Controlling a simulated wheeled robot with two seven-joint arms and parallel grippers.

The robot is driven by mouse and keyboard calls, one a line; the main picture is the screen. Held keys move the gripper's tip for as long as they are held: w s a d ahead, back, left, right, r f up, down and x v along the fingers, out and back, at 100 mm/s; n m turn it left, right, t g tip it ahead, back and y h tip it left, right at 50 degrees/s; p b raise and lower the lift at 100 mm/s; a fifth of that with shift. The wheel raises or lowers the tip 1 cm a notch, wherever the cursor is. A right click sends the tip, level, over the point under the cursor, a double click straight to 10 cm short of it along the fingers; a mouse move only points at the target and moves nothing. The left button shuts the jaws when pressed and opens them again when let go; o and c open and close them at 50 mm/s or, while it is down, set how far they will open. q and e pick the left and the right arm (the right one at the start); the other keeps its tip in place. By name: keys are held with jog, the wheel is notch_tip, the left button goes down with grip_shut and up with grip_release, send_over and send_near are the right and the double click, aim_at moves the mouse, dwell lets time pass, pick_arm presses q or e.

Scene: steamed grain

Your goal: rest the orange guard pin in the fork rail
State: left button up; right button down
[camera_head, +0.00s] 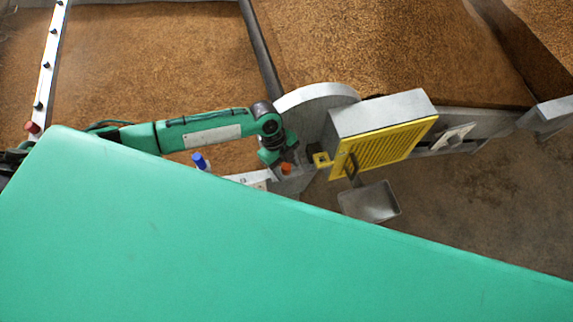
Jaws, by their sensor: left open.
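A small orange piece (286,169), which looks like the guard pin, shows at the end of my left arm. My left gripper (281,162) is open and right at this orange piece; I cannot tell whether its fingers touch it. I cannot tell for sure which part is the fork rail. A pale rail (245,178) runs below the gripper, partly hidden by my green body. My right gripper is not in view.
A grey box with a yellow grille (385,150) stands close right of the gripper, a metal scoop (370,202) below it. A grey rounded plate (312,100) rises behind. A blue-capped peg (199,160) stands left. Brown grain (170,60) fills the beds behind.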

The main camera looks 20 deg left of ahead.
pick_arm(q)
notch_tip(320, 180, up, 20)
jog(key=b, duration=0.2)
dwell(0.4)
dwell(0.5)
